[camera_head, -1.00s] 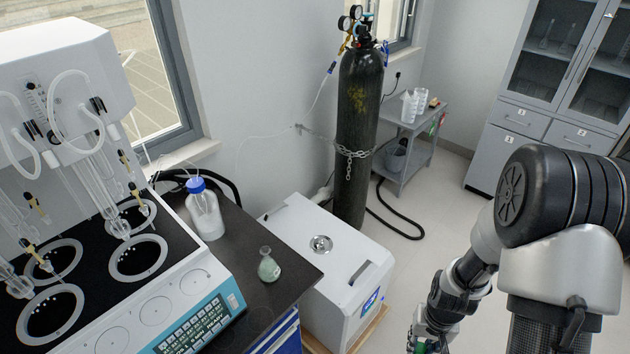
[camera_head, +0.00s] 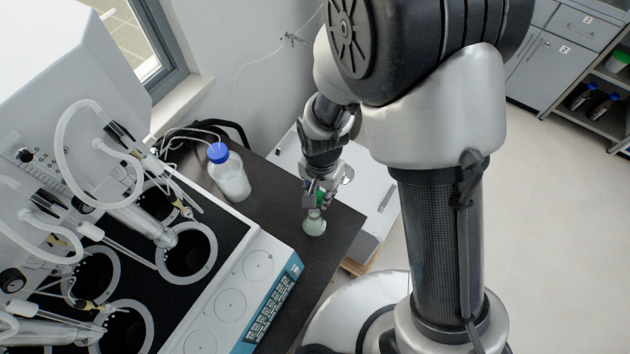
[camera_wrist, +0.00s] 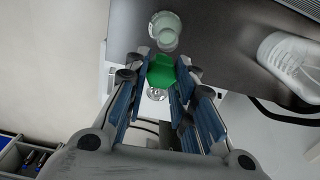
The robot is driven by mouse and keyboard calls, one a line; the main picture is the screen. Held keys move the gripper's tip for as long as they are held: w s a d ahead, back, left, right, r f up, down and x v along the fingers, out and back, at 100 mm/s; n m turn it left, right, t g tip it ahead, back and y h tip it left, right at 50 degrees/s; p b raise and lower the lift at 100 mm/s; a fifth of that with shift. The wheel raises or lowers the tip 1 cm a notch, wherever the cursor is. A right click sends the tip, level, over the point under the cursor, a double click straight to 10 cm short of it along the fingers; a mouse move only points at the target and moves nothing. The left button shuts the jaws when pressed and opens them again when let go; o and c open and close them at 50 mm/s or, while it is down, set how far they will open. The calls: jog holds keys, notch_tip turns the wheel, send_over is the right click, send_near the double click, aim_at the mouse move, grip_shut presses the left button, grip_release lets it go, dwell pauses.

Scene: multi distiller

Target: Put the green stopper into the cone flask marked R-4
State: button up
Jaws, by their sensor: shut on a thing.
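The green stopper (camera_wrist: 160,71) is between the fingers of my gripper (camera_wrist: 160,85) in the wrist view, and it also shows in the head view (camera_head: 320,198). My gripper (camera_head: 318,195) is shut on it, pointing down over the dark bench. The cone flask (camera_head: 313,225) stands upright on the bench, holding something pale green. In the head view the stopper is just above the flask mouth; I cannot tell whether they touch. In the wrist view the flask (camera_wrist: 165,30) is beyond the stopper, its mouth a little past it. No R-4 marking is readable.
A bottle with a blue cap (camera_head: 230,178) stands left of the flask, with tubing behind. The multi distiller (camera_head: 225,290) fills the left. A white box-like machine (camera_head: 372,190) stands beyond the dark bench (camera_head: 270,205). Open floor lies to the right.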

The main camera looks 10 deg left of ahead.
jog(key=shift+s+a+r, duration=0.45)
jog(key=shift+a+r, duration=0.05)
jog(key=shift+w+a+f+b, duration=0.1)
jog(key=shift+f+b, duration=1.85)
jog(key=shift+f, duration=0.75)
jog(key=shift+f+b, duration=1.25)
jog(key=shift+f, duration=0.15)
jog(key=o, duration=0.7)
jog(key=shift+o, duration=0.2)
notch_tip(320, 180, up, 12)
jog(key=shift+r, duration=0.1)
